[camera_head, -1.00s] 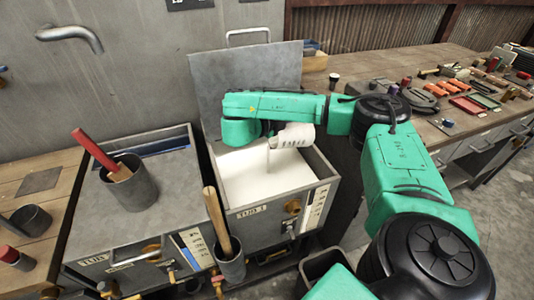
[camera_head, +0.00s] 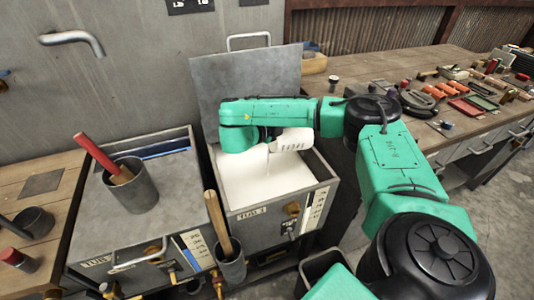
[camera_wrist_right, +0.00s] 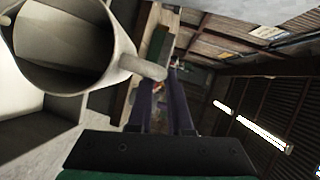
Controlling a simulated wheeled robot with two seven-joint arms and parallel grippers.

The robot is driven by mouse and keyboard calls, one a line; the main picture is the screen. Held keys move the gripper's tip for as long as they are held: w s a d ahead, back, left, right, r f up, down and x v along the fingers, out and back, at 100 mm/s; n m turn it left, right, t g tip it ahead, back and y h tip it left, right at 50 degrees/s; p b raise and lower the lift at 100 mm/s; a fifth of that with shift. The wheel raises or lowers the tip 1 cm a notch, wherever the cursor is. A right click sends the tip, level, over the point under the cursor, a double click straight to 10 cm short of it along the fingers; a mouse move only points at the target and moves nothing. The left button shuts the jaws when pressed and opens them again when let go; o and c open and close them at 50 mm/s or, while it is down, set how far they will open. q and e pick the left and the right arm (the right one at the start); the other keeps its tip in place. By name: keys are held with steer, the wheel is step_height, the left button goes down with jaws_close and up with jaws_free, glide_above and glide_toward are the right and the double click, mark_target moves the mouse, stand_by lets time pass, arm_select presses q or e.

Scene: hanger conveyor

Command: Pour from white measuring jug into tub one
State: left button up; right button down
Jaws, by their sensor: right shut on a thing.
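The white measuring jug (camera_head: 294,141) lies tipped on its side above tub one (camera_head: 262,211), its mouth toward the left. My left gripper is not in view.
Tub one's raised lid (camera_head: 245,80) stands behind my forearm. A closed tub (camera_head: 160,220) is at the left, with a grey cup (camera_head: 130,190) holding a red-handled tool on top. A wooden-handled tool (camera_head: 218,225) stands in front. A cluttered workbench (camera_head: 440,115) is at the right.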

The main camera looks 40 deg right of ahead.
steer(key=shift+w+a+f+h+p, duration=0.15)
steer(key=shift+a+h+p, duration=0.25)
steer(key=shift+p, duration=0.55)
stand_by(0.5)
steer(key=shift+w+a+f+n+h+p, duration=0.15)
steer(key=shift+a+h+p, duration=0.15)
steer(key=shift+p, duration=0.55)
steer(key=shift+w+a+r+n+h+p, duration=0.15)
steer(key=shift+a+h+p, duration=0.1)
steer(key=shift+p, duration=0.55)
steer(key=shift+s+f, duration=0.1)
steer(key=shift+f, duration=0.1)
